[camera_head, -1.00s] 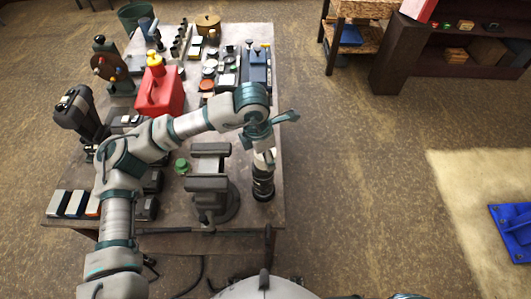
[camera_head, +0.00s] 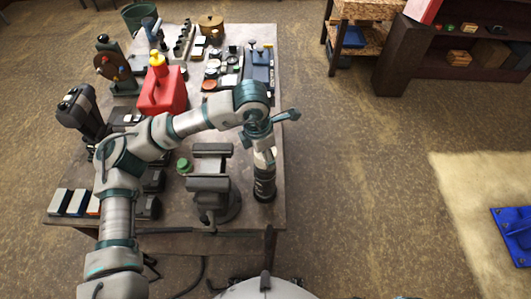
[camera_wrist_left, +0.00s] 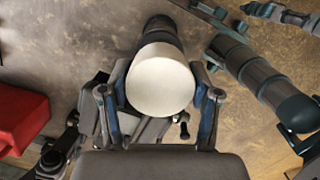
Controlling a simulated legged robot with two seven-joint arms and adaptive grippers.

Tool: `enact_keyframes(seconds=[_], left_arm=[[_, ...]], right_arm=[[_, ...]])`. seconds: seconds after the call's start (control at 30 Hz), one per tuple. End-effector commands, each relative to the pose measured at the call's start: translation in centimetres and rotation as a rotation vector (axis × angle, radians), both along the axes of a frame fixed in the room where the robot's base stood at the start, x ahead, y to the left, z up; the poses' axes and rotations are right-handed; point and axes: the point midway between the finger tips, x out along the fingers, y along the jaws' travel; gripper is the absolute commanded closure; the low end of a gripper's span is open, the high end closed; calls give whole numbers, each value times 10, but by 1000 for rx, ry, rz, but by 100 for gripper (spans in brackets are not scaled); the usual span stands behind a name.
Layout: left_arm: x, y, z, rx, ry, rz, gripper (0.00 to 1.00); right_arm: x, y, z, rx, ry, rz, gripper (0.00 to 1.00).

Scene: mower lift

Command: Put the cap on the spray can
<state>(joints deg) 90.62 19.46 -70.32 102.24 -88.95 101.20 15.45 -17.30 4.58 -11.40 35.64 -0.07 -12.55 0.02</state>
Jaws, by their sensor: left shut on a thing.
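The spray can (camera_head: 264,186) is a dark cylinder standing upright near the right edge of the workbench, right of the vise. The cap (camera_wrist_left: 160,82) is white and round. My left gripper (camera_wrist_left: 160,100) is shut on it, one finger on each side. In the head view the cap (camera_head: 264,158) shows just under the gripper (camera_head: 262,148), at the top of the can. In the wrist view the dark can body (camera_wrist_left: 161,32) shows behind the cap. The cap hides the can's top, so I cannot tell whether it is seated.
A grey bench vise (camera_head: 210,185) stands close left of the can. A green object (camera_head: 184,165) and a red fuel can (camera_head: 160,92) are further left. Several tools crowd the far end of the workbench (camera_head: 262,220). Open floor lies to the right.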

Motion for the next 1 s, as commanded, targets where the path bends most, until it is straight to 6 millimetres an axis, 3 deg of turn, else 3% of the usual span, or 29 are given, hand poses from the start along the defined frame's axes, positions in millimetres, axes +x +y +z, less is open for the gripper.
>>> enact_keyframes(seconds=[0.27, 1.0], left_arm=[[0, 0, 9, 0, 0, 0, 58], [0, 0, 8, 0, 0, 0, 58]], right_arm=[[1, 0, 4, 0, -1, 0, 100], [0, 0, 0, 0, 0, 0, 100]])
